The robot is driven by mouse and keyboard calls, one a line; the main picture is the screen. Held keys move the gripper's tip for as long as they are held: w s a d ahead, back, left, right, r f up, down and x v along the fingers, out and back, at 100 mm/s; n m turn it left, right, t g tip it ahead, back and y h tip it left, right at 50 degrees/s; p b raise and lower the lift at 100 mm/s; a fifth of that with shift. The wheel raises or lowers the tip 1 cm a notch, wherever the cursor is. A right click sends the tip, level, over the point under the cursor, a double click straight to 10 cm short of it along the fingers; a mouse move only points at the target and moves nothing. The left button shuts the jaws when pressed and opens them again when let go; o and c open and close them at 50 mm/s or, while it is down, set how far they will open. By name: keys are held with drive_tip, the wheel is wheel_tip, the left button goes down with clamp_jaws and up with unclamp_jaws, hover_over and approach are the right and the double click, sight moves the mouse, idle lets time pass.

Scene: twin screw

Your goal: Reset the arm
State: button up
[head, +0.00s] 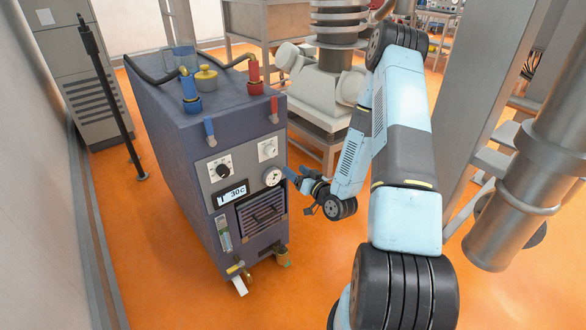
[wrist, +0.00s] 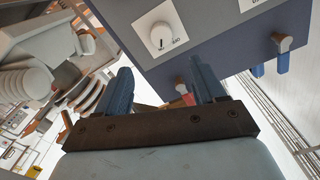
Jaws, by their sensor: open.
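My arm, light blue with black joints, reaches from the lower right of the head view toward the dark blue-grey cabinet unit (head: 187,143). My gripper (head: 296,178) is beside the unit's front right edge, near the round gauge (head: 273,177). Whether it touches the unit is unclear. In the wrist view, its two blue fingers (wrist: 165,84) stand apart with nothing visibly held between them. Past the fingers are the unit's face, a white dial (wrist: 160,37) and a red handle (wrist: 184,93).
The unit carries blue (head: 189,92) and red (head: 255,77) fittings with black hoses on top. A thick metal column (head: 515,190) stands right of my arm. White machinery on a metal table (head: 325,124) is behind. Orange floor (head: 190,280) is clear in front.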

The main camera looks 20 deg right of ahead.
drive_tip(key=w+r+n+g+h, duration=0.2)
drive_tip(key=w+r+n+g, duration=0.15)
drive_tip(key=r, duration=0.65)
drive_tip(key=s+d+r+m+g+h, duration=0.1)
drive_tip(key=s+r+g+h, duration=0.15)
drive_tip(key=r, duration=0.45)
drive_tip(key=s+d+r+g+h, duration=0.1)
drive_tip(key=s+r+h, duration=0.1)
drive_tip(key=s+r, duration=0.3)
drive_tip(key=s+a+r+m+g, duration=0.1)
drive_tip(key=s+r, duration=0.4)
drive_tip(key=s, duration=0.4)
drive_tip(key=s+a+r+g, duration=0.2)
drive_tip(key=s+r, duration=0.3)
drive_tip(key=s, duration=0.4)
drive_tip(key=s+a+r+m+g, duration=0.1)
drive_tip(key=s+r, duration=0.4)
drive_tip(key=s, duration=0.5)
drive_tip(key=shift+a+m, duration=0.3)
drive_tip(key=shift+m, duration=0.05)
